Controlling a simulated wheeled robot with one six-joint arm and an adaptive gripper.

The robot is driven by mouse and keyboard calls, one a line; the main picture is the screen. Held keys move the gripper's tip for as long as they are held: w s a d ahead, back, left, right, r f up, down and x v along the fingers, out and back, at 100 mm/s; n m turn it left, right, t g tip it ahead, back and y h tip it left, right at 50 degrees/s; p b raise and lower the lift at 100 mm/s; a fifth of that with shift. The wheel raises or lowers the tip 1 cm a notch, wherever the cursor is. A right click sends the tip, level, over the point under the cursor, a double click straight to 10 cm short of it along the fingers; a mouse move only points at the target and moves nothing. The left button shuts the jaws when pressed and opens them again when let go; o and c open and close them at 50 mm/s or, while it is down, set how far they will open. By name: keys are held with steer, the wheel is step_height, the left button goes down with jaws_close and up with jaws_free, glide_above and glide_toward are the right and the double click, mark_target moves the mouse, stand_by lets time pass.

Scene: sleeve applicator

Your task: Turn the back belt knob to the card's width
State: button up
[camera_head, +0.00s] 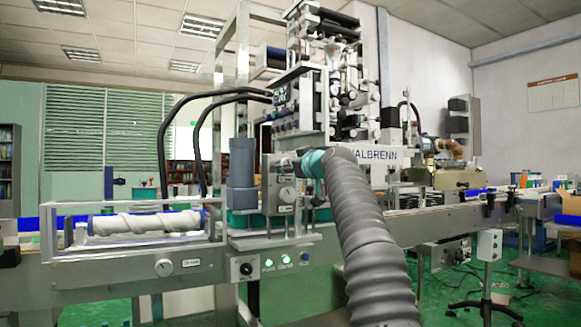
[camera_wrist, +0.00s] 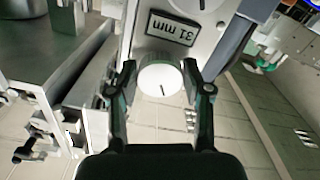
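In the wrist view a round white knob (camera_wrist: 160,79) with a short black index line faces me on a pale metal panel (camera_wrist: 203,48). A dark label plate reading "31 mm" (camera_wrist: 172,28), upside down in this view, sits just above it. My gripper (camera_wrist: 158,66) has its two dark fingers spread on either side of the knob. The gap at each fingertip looks very small, and I cannot tell whether they touch it. In the head view my grey arm reaches the machine's middle and hides the gripper and this knob.
Part of another white dial (camera_wrist: 200,4) shows at the wrist view's top. In the head view a front dial (camera_head: 164,267) with its own label sits low left, beside a control box (camera_head: 243,268) with green lights. A grey motor cylinder (camera_head: 243,161) stands left of my arm.

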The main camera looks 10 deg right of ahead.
steer(key=shift+o, duration=1.2)
steer(key=v, duration=1.2)
